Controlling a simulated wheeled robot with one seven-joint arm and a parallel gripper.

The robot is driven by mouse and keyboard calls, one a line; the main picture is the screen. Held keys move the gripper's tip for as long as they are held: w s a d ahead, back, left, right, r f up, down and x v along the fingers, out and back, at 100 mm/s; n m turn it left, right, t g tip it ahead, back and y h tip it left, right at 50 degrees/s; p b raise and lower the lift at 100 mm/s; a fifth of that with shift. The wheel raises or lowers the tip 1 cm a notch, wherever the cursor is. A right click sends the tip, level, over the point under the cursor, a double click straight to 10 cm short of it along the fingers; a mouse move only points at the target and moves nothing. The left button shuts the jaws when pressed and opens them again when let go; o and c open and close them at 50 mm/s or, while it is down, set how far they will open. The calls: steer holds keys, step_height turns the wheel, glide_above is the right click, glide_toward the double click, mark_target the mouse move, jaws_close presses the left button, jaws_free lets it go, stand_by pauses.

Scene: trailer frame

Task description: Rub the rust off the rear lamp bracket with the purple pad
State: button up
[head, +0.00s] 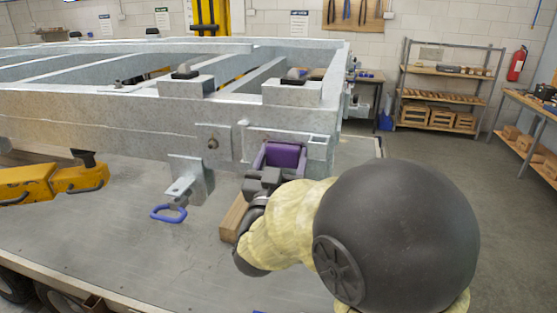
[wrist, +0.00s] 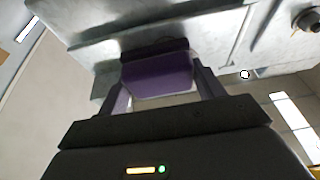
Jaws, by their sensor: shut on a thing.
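My gripper (head: 279,163) is shut on the purple pad (head: 287,155), with a finger on each side of it. The pad also shows in the wrist view (wrist: 157,80), with a dark strip along its far edge, up against grey metal. The rear lamp bracket looks to be the grey plate (head: 318,152) at the corner of the trailer frame, and the pad covers its middle. The pad is touching or very close to this metal; I cannot tell which. No rust shows clearly, and the face behind the pad is hidden.
The galvanised trailer frame (head: 110,115) fills the left and middle. Yellow equipment (head: 50,182) stands at left. Shelves (head: 445,88) and a bench are farther right.

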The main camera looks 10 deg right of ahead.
mark_target(267, 157)
steer(key=shift+d+f+h, duration=0.1)
steer(key=shift+d+h, duration=0.2)
steer(key=shift+h, duration=0.1)
steer(key=shift+w+a, duration=0.15)
steer(key=shift+a, duration=0.3)
steer(key=shift+w+a, duration=0.15)
steer(key=shift+a, duration=0.4)
steer(key=shift+w+a, duration=0.15)
steer(key=shift+a, duration=0.4)
steer(key=shift+s+a, duration=0.1)
steer(key=shift+s+r, duration=0.15)
steer(key=shift+r, duration=0.05)
steer(key=shift+w+a, duration=0.15)
steer(key=shift+w, duration=0.1)
steer(key=shift+w+a+b, duration=0.2)
steer(key=shift+w+a, duration=0.1)
steer(key=shift+a, duration=0.35)
steer(key=shift+w+a+b, duration=0.15)
steer(key=shift+w+a, duration=0.15)
steer(key=shift+a, duration=0.35)
steer(key=shift+w+f+b, duration=0.1)
steer(key=shift+b, duration=0.2)
